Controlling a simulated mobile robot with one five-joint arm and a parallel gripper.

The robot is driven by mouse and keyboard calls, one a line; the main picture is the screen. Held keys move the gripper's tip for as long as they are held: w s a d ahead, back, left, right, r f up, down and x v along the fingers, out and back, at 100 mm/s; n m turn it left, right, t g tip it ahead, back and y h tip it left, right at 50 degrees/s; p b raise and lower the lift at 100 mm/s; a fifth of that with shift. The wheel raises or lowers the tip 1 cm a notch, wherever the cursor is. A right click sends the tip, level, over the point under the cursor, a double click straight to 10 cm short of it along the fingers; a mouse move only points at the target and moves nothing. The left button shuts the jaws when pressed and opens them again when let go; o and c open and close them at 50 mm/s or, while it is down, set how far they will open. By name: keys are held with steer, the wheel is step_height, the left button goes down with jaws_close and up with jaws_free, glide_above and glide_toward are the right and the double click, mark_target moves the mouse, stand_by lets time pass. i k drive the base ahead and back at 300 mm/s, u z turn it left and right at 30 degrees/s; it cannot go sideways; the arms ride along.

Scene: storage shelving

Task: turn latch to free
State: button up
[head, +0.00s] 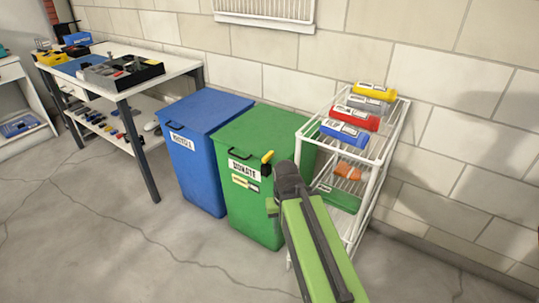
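A small yellow piece (267,158), which looks like the latch, sits at the top front edge of the green bin (235,200), right of its "DONATE" label. It stands tilted, with a dark part beneath it. The bin's green lid (258,127) is down. My green and dark arm reaches up from the bottom of the head view. My gripper (273,206) is at the arm's far end, in front of the bin's right side, below and right of the yellow piece. The fingers are mostly hidden behind the dark arm joint, so I cannot tell their opening or any contact.
A closed blue bin (195,160) stands just left of the green one. A white wire rack (382,150) with colored boxes is close on the right. A workbench (160,80) with a black tray is at the left. The floor in front is clear.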

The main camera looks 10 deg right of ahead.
mark_target(270, 155)
steer(key=u, duration=0.85)
steer(key=k, duration=1.35)
steer(key=z, duration=0.55)
steer(key=i, duration=1)
steer(key=u, duration=0.05)
